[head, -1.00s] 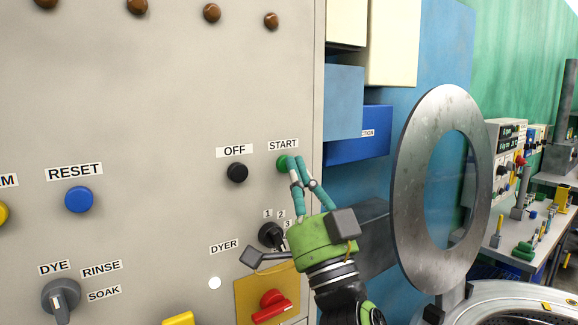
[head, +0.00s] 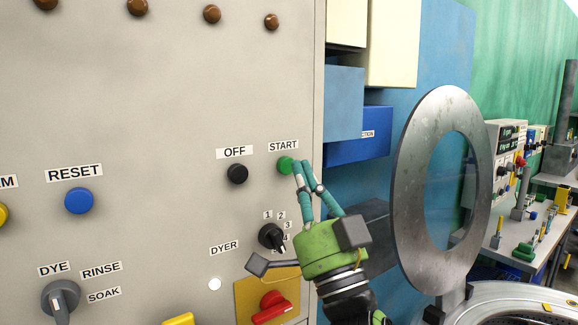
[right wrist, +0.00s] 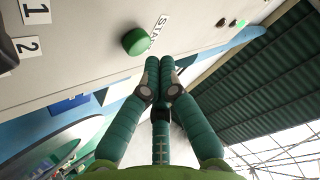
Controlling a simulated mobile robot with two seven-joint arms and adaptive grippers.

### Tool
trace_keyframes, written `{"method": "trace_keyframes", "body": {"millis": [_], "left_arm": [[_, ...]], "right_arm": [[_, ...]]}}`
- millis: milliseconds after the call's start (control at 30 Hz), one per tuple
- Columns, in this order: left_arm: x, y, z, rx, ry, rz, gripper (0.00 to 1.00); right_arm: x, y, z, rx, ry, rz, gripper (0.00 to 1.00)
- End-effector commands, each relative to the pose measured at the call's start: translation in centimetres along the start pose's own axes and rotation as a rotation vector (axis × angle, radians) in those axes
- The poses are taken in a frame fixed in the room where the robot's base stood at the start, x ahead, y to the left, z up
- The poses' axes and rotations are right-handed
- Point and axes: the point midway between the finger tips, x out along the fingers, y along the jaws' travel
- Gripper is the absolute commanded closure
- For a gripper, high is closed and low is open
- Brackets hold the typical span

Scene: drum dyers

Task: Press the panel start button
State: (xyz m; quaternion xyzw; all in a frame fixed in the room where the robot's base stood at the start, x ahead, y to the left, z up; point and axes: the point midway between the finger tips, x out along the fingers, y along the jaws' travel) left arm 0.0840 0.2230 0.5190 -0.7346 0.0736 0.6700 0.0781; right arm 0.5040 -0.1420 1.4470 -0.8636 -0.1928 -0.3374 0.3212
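The green start button (head: 286,165) sits on the grey panel (head: 130,130), below the START label (head: 283,146). It also shows in the right wrist view (right wrist: 135,42), standing out from the panel. My right gripper (head: 303,163) has its teal fingertips just right of the button in the head view. In the right wrist view its fingertips (right wrist: 160,62) are together with nothing between them, and a gap shows between them and the button. My left gripper is not in view.
A black OFF button (head: 237,173) is left of the start button. A black numbered dial (head: 271,236) and a red switch (head: 271,307) are below. A large round metal door ring (head: 405,190) stands open to the right of my right arm.

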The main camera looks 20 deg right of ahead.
Motion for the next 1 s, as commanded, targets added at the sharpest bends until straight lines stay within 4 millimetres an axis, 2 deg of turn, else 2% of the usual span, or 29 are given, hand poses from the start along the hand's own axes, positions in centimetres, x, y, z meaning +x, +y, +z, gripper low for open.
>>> {"method": "trace_keyframes", "body": {"millis": [167,633,1000], "left_arm": [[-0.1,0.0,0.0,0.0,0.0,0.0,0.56],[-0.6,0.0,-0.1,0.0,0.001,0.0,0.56],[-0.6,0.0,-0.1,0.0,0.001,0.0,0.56]], "right_arm": [[-0.2,-0.1,-0.3,0.0,0.001,-0.001,1.0],[-3.2,-1.3,-3.1,0.0,0.001,0.0,1.0],[-3.5,-1.4,-3.3,0.0,0.0,0.0,1.0]]}}
